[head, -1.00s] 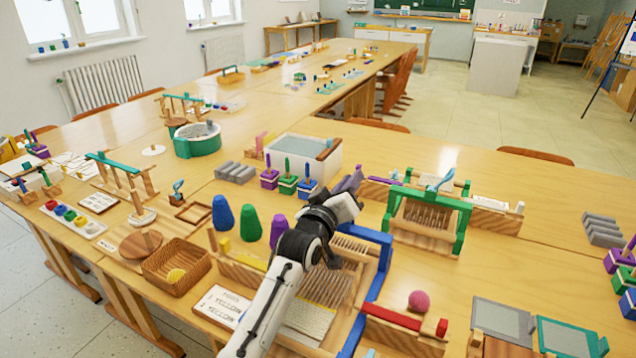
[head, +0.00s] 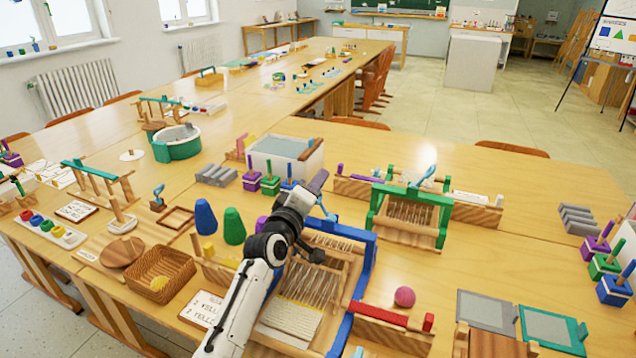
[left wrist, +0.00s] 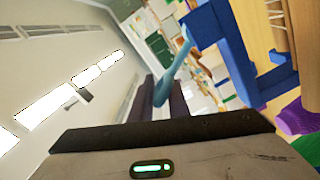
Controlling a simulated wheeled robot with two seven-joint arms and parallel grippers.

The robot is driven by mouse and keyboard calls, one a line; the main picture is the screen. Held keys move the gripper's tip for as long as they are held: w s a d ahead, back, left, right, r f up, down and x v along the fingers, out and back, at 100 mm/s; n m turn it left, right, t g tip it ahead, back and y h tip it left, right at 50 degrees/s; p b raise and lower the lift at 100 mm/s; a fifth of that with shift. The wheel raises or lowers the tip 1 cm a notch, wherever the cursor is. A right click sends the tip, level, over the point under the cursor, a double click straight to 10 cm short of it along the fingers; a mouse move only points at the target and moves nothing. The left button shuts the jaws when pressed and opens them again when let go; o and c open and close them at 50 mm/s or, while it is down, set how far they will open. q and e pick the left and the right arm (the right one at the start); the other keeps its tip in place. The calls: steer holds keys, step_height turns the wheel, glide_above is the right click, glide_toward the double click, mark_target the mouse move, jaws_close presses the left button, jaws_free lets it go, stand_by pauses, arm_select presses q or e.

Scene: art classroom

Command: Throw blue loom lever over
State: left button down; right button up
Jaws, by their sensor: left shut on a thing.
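The blue loom (head: 362,262) stands on the table at the centre, with a blue frame, wooden sides and pale warp threads. Its light blue lever (head: 326,208) rises at the back left of the frame, partly hidden by my gripper. My left gripper (head: 318,183) is at the lever's upper part, above the loom's back beam. In the left wrist view the lever (left wrist: 174,72) runs from the blue frame (left wrist: 228,50) to between the dark fingers (left wrist: 163,98), which are shut on it. My right gripper is not in view.
A green loom (head: 410,215) stands behind and right. Blue and green cones (head: 234,227), a basket (head: 162,275) and a word card (head: 203,308) lie left.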

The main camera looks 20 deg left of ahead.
arm_select(q)
steer(key=shift+d+r, duration=0.1)
steer(key=shift+d, duration=0.1)
steer(key=c, duration=1.8)
jaws_free()
steer(key=shift+a, duration=0.1)
steer(key=s+p, duration=0.4)
steer(key=shift+s+a+r, duration=0.2)
steer(key=shift+s, duration=0.1)
steer(key=shift+s+a+f+p, duration=0.1)
steer(key=shift+s+p, duration=0.05)
steer(key=shift+s, duration=1.25)
steer(key=shift+s+a+f+p, duration=0.1)
steer(key=shift+s+p, duration=0.05)
steer(key=shift+s, duration=1.25)
